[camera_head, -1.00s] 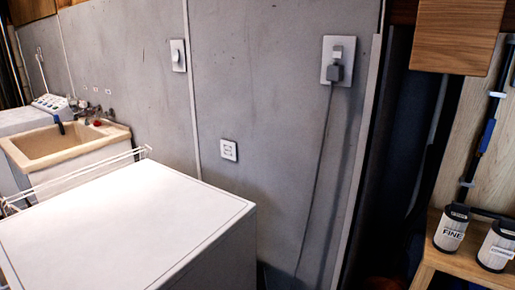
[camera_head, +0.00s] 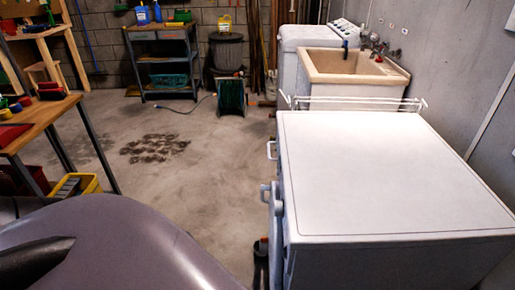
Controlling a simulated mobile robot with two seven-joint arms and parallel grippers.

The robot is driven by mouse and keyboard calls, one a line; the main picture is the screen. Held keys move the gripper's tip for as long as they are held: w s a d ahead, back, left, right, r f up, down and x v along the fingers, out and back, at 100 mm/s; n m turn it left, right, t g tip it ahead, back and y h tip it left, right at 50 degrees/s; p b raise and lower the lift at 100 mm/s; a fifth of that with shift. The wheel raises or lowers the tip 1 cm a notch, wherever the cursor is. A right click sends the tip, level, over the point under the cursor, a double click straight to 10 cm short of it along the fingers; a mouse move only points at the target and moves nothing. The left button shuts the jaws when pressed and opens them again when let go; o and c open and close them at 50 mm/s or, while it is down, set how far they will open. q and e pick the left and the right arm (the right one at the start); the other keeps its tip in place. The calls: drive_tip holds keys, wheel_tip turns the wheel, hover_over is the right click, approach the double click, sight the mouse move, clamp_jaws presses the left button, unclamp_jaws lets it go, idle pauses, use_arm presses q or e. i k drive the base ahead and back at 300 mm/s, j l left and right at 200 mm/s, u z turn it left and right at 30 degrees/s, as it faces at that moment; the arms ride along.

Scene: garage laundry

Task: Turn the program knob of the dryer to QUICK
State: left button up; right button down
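A large white box-shaped appliance (camera_head: 390,165) fills the right foreground, and it may be the dryer. Its flat top is bare, and its front faces left, seen almost edge-on. White handle-like parts stick out from that front. No program knob or QUICK label can be made out on it. A second white machine (camera_head: 300,60) stands at the back beside the sink, with a sloped control panel (camera_head: 347,28) whose controls are too small to read. Neither of my grippers is in view; a grey part of my own body covers the lower left.
A beige sink (camera_head: 345,68) and a white wire rack (camera_head: 355,103) stand behind the near appliance. Open concrete floor (camera_head: 200,185) lies left of it. A wooden workbench (camera_head: 45,122) is at the left; a shelf unit (camera_head: 165,62) and a bin (camera_head: 226,52) are at the back.

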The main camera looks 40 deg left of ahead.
sight(278, 205)
drive_tip(key=j+u, duration=0.15)
drive_tip(key=u, duration=0.35)
drive_tip(key=j+u, duration=0.15)
drive_tip(key=u, duration=0.3)
drive_tip(key=i, duration=0.05)
